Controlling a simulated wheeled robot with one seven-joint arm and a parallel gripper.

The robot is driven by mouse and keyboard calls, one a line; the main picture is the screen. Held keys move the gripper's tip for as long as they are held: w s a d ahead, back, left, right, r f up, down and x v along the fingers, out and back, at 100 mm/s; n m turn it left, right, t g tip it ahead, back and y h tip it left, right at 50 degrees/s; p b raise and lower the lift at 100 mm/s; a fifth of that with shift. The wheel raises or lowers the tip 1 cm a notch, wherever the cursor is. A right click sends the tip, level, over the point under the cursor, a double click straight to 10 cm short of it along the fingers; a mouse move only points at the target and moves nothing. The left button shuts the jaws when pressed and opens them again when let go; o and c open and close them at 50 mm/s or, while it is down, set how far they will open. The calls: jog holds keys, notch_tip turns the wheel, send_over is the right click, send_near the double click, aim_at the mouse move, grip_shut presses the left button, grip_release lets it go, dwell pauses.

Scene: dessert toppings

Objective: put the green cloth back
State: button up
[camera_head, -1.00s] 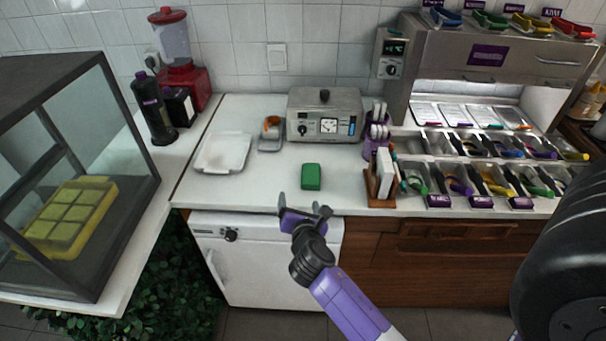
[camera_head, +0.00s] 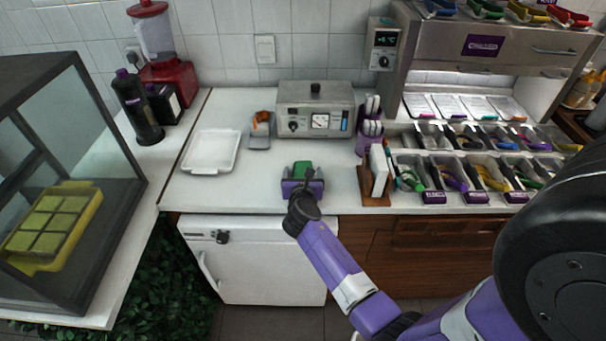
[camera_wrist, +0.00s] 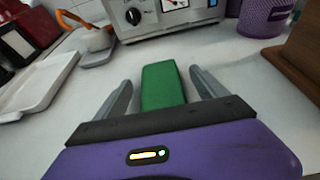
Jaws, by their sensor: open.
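The green cloth (camera_head: 302,169) is a folded block lying on the white counter. My gripper (camera_head: 302,178) is at the cloth, low over the counter near its front edge. In the wrist view, the cloth (camera_wrist: 162,86) lies between the two open fingers of my gripper (camera_wrist: 161,90). The near end of the cloth is hidden behind the gripper body. A white tray (camera_head: 211,151) lies to the left, and a small grey tray (camera_head: 258,142) with an orange-brown item (camera_head: 262,120) is behind.
A steel appliance with a dial (camera_head: 316,108) stands behind the cloth. A wooden holder (camera_head: 374,198) with white cards and a purple cup (camera_head: 370,140) stand to the right. Topping bins (camera_head: 480,170) are farther right. The counter between the white tray and cloth is clear.

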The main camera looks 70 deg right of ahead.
jog(key=shift+w+d+f, duration=0.1)
jog(key=shift+d+f, duration=0.05)
jog(key=shift+d, duration=0.15)
jog(key=c, duration=1.6)
